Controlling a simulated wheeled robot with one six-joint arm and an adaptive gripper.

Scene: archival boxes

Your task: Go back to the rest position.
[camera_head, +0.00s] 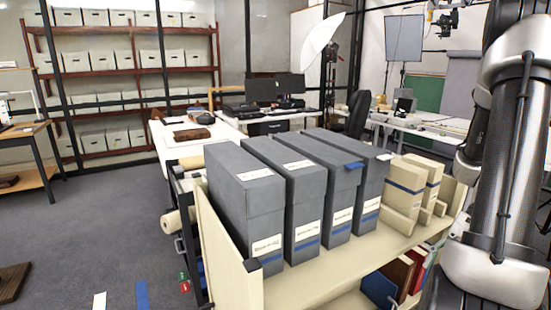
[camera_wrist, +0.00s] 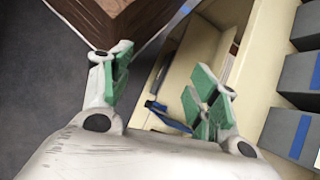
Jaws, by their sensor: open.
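My gripper (camera_wrist: 162,95) shows in the wrist view with its two green-padded fingers spread wide apart. It is open, and nothing shows between the fingers. Beyond it are the cream cart (camera_wrist: 262,50) on the right and a brown wooden surface (camera_wrist: 120,20) at the top. In the head view my arm rises along the right edge, and the gripper itself is out of sight there. Several grey archival boxes (camera_head: 245,205) with white labels and blue stripes stand upright in a row on the cream cart (camera_head: 325,280). Some grey boxes (camera_wrist: 290,130) also show at the right of the wrist view.
Smaller cream boxes (camera_head: 405,190) stand right of the grey ones. Books (camera_head: 397,275) sit on the cart's lower shelf. A white table (camera_head: 180,150) with computers stands behind, and shelves (camera_head: 130,80) line the back wall. Grey floor (camera_head: 95,230) at left is mostly clear.

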